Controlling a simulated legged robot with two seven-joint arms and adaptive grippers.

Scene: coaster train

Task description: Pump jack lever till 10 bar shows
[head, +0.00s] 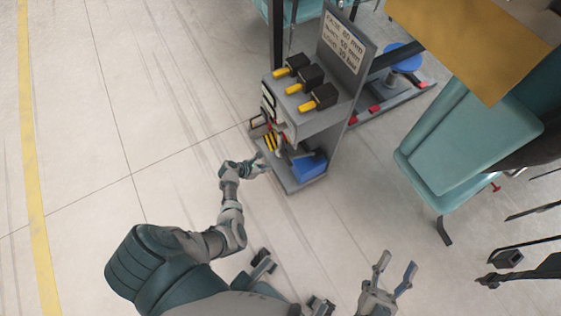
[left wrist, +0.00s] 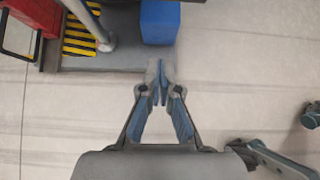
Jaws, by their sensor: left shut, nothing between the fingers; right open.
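A grey stand (head: 330,110) holds the jack gear on its low base. In the left wrist view a red body (left wrist: 32,14) is at the top left, with a grey rod (left wrist: 92,22) beside it over a yellow-black striped plate (left wrist: 78,38). The rod may be the lever; I cannot tell. No pressure reading is legible. My left gripper (head: 265,167) is shut and empty, low at the near edge of the stand's base; its tips (left wrist: 160,68) point toward a blue box (left wrist: 160,22). My right gripper (head: 395,266) is open and empty over the floor, away from the stand.
Several black blocks with yellow handles (head: 318,97) sit on the stand's shelf below a lettered sign (head: 343,43). A teal seat (head: 470,135) stands at the right, near a blue round stool (head: 403,56). The floor left of the stand is clear.

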